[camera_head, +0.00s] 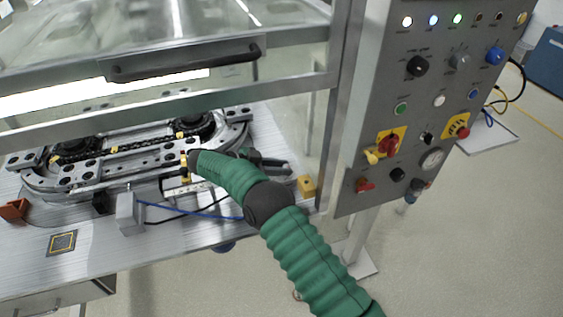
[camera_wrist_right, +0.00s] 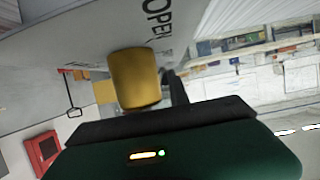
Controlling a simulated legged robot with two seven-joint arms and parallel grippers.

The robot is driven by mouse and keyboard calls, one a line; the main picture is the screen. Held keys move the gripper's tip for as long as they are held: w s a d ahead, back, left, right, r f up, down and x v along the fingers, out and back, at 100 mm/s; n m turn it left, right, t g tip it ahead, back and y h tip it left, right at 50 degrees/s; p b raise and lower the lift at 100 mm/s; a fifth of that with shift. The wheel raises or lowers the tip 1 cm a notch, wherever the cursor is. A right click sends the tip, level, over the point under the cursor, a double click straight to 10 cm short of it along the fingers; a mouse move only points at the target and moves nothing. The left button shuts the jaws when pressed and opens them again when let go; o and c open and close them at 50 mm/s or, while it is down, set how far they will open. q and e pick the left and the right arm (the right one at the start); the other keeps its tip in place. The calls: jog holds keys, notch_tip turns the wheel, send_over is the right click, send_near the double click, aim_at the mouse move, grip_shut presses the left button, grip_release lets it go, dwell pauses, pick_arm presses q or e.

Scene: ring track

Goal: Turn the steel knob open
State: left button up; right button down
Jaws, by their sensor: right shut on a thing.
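The right wrist view shows a yellow, knob-like cylinder (camera_wrist_right: 135,78) on a pale surface beside the word OPEN. A dark finger of my right gripper (camera_wrist_right: 178,90) is close against its right side; the other finger is hidden. In the head view my green-sleeved right arm reaches over the bench. My right gripper (camera_head: 268,163) is partly hidden behind it, near the right end of the ring track (camera_head: 120,150), so its grip does not show clearly. A grey knob (camera_head: 459,61) is on the control panel; I cannot tell whether it is the steel knob. My left gripper is out of view.
The control panel (camera_head: 425,110) with lamps, switches and a gauge stands at the right. A metal frame with a black handle (camera_head: 185,62) spans above the bench. A yellow block (camera_head: 306,186) sits near the bench's right edge. A blue cable (camera_head: 185,209) crosses the bench.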

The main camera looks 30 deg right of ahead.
jog(key=shift+w+m+g, duration=0.15)
jog(key=shift+m+g, duration=0.15)
jog(key=shift+g, duration=0.1)
jog(key=c, duration=1.2)
grip_release()
jog(key=shift+c, duration=0.2)
jog(key=shift+r, duration=0.3)
notch_tip(320, 180, up, 3)
jog(key=shift+w+r+p, duration=0.1)
jog(key=shift+w+p, duration=0.05)
jog(key=shift+p, duration=0.4)
jog(key=s+a+r+p, duration=0.1)
jog(key=s+a, duration=0.7)
jog(key=s, duration=0.6)
jog(key=shift+a, duration=0.15)
